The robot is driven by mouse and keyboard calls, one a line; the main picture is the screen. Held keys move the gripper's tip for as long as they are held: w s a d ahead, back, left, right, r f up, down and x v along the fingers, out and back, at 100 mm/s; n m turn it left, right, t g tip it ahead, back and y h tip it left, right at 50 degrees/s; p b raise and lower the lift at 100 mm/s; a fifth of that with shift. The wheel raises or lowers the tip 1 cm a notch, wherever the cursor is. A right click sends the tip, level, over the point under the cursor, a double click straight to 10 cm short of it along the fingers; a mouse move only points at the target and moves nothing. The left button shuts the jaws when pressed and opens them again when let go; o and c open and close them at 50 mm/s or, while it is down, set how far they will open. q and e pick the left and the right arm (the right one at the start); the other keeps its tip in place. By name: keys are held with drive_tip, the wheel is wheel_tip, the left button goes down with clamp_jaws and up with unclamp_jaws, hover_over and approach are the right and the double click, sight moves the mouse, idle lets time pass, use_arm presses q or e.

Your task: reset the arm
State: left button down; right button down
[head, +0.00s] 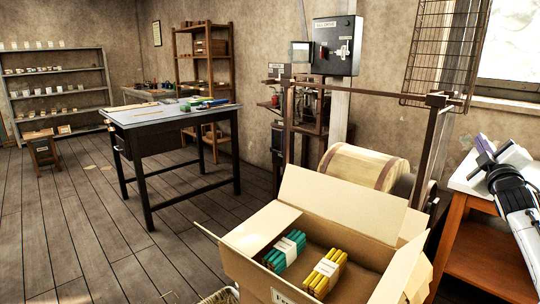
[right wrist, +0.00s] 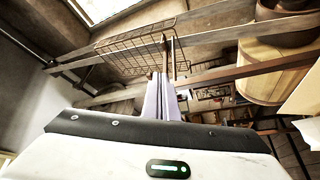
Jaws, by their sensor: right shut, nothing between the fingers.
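My right arm comes in at the right edge of the head view. Its gripper (head: 484,145) is raised over the white-topped side table, pointing up and away. In the right wrist view the two lilac fingers (right wrist: 163,95) lie together, shut, with nothing between them. My left gripper is in neither view. An open cardboard box (head: 245,264) stands at the front centre. Inside it lie a banded green bundle (head: 279,258) and a banded yellow bundle (head: 321,283), apart from my gripper.
A wooden drum (head: 362,166) in a metal frame stands behind the box. The white-topped table (head: 462,180) is close beside my right arm. A wire rack (head: 440,50) hangs above; it also shows in the wrist view (right wrist: 135,50). A dark-legged worktable (head: 160,118) stands left, with open floor before it.

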wheel_tip(320, 180, down, 7)
drive_tip(key=m+g, duration=0.3)
drive_tip(key=m, duration=0.7)
drive_tip(key=s+a+f+n+g+y, duration=0.1)
drive_tip(key=s+a+f+y, duration=0.15)
drive_tip(key=a+f, duration=0.55)
drive_tip(key=s+a+f+n+g+y, duration=0.15)
drive_tip(key=s+a+f, duration=0.25)
drive_tip(key=f, duration=0.7)
drive_tip(key=s+a+f+n+y, duration=0.2)
drive_tip(key=s+a+f, duration=0.3)
drive_tip(key=f, duration=0.5)
drive_tip(key=s+a+f+g+y, duration=0.2)
drive_tip(key=s+a+f+g, duration=0.1)
drive_tip(key=s+a+f, duration=1.1)
drive_tip(key=s+a+f+g+y, duration=0.1)
drive_tip(key=s+a, duration=0.4)
drive_tip(key=s, duration=0.5)
drive_tip(key=s+a+f+g+y, duration=0.1)
drive_tip(key=s+a, duration=0.3)
drive_tip(key=s, duration=0.6)
drive_tip(key=shift+s+a+b, duration=0.25)
drive_tip(key=shift+a+b, duration=0.1)
